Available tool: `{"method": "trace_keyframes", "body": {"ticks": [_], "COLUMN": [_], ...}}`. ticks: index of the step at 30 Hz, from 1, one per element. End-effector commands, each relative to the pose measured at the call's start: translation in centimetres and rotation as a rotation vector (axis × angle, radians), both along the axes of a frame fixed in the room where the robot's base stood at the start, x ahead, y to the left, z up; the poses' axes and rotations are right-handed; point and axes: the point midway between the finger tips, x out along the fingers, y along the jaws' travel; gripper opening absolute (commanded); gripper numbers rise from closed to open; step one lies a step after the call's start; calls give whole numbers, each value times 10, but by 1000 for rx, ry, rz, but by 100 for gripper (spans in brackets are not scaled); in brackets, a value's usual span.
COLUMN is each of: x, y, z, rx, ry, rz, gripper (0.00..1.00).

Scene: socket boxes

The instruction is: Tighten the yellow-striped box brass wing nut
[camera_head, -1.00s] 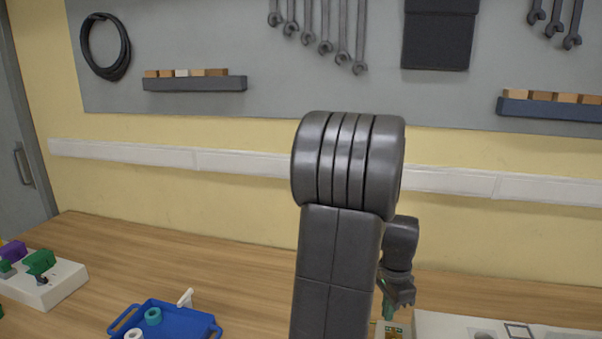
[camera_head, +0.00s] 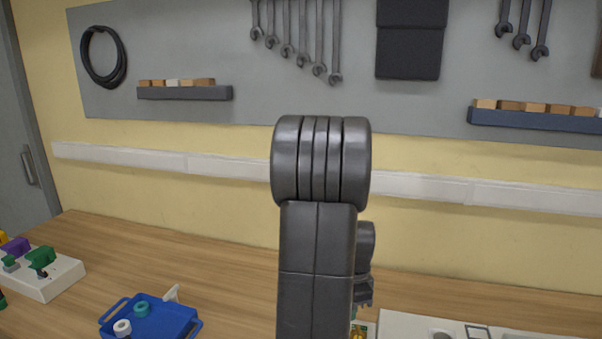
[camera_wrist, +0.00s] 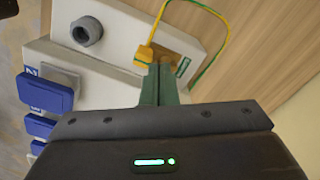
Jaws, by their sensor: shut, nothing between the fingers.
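My gripper (camera_wrist: 160,72) is shut with nothing between its green-grey fingers. Its tips are at the edge of a light grey box (camera_wrist: 117,45), close to a yellow lug (camera_wrist: 145,53) on a yellow-and-green cable (camera_wrist: 228,36). A brownish brass-coloured patch (camera_wrist: 176,52) lies just beyond the tips, beside a small green label (camera_wrist: 183,67). I cannot make out the brass wing nut clearly; the fingers may hide it. In the head view my arm covers most of this spot, and only a small yellow and green bit (camera_head: 358,331) shows beside it.
Blue socket covers (camera_wrist: 48,92) and a round grey fitting (camera_wrist: 87,31) are on grey boxes to the left. A blue tray (camera_head: 187,327) with rings stands on the wooden bench, left of my arm. Another box (camera_head: 55,280) is farther left. Bench between them is clear.

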Motion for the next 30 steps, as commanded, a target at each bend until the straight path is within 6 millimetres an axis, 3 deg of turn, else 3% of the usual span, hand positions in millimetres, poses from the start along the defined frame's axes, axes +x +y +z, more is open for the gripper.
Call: {"method": "trace_keyframes", "body": {"ticks": [15, 30], "x": [0, 0], "y": [0, -1], "z": [-62, -66], "rx": [1, 0], "ry": [1, 0], "rz": [0, 0], "gripper": [0, 0]}}
